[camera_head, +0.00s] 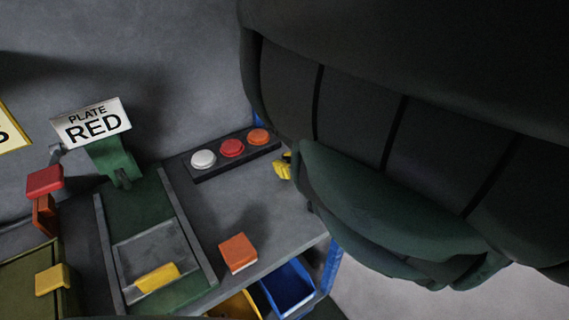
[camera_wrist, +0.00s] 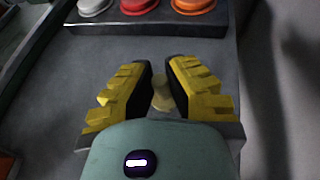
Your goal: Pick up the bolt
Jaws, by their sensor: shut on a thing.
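The bolt (camera_wrist: 162,97) shows in the wrist view as a small dull brass-coloured piece between the two fingers. My gripper (camera_wrist: 161,70) has yellow ribbed fingers with dark inner pads, and it is shut on the bolt. In the head view only a bit of my gripper (camera_head: 283,166) shows, over the back right of the grey worktop. My dark arm hides the rest of it there, and the bolt is hidden in that view. I cannot tell how far the bolt is above the worktop.
A dark strip with a white button (camera_head: 203,160), a red button (camera_head: 232,148) and an orange button (camera_head: 258,137) lies behind my gripper. An orange block (camera_head: 238,253) sits near the front edge. A blue bin (camera_head: 288,288) is below. A green fixture with a tray (camera_head: 150,245) stands left.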

